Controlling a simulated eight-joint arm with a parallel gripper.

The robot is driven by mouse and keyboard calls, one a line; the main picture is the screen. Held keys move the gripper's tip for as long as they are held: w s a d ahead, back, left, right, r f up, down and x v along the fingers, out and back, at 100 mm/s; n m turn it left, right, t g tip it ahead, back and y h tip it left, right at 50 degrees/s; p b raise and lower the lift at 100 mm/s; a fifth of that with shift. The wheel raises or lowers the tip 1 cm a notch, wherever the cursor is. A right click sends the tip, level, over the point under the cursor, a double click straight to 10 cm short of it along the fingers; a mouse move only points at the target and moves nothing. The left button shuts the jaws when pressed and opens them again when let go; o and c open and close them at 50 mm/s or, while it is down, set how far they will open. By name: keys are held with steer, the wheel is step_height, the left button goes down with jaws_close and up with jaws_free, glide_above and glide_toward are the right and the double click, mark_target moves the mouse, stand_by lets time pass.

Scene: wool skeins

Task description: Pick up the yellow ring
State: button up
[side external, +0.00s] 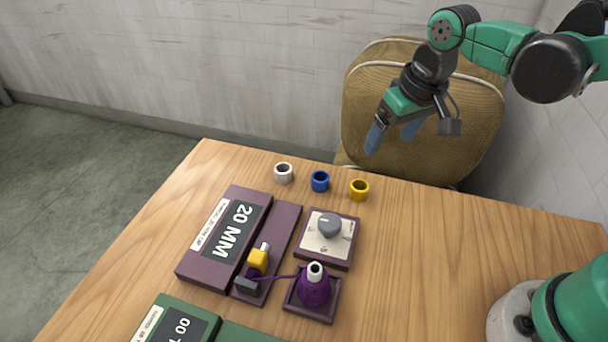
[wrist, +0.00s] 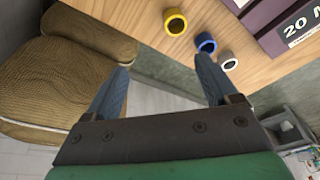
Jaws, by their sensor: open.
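The yellow ring (side external: 359,189) stands on the wooden table near its back edge, at the right end of a row of three rings. It also shows at the top of the wrist view (wrist: 175,23). My gripper (side external: 391,142) is open and empty, in the air above and behind the yellow ring, near the chair. In the wrist view its two blue fingers (wrist: 163,78) are spread wide, with the yellow ring beyond them and touching neither.
A blue ring (side external: 320,181) and a white ring (side external: 283,173) stand left of the yellow one. Nearer are a dial box (side external: 343,258), a purple skein (side external: 314,291) and a "20 MM" box (side external: 215,270). A tan chair (side external: 365,100) stands behind the table (side external: 420,255), whose right side is clear.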

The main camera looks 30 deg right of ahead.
mark_target(358, 182)
steer(key=f, duration=0.1)
steer(key=w+a+f+g, duration=0.2)
steer(key=f, duration=0.1)
steer(key=shift+w+a+f, duration=0.1)
steer(key=shift+a, duration=0.05)
steer(key=shift+w+a+f+g, duration=0.1)
steer(key=shift+a+f+g, duration=0.15)
steer(key=shift+f+g, duration=0.25)
steer(key=shift+f, duration=2.85)
jaws_close()
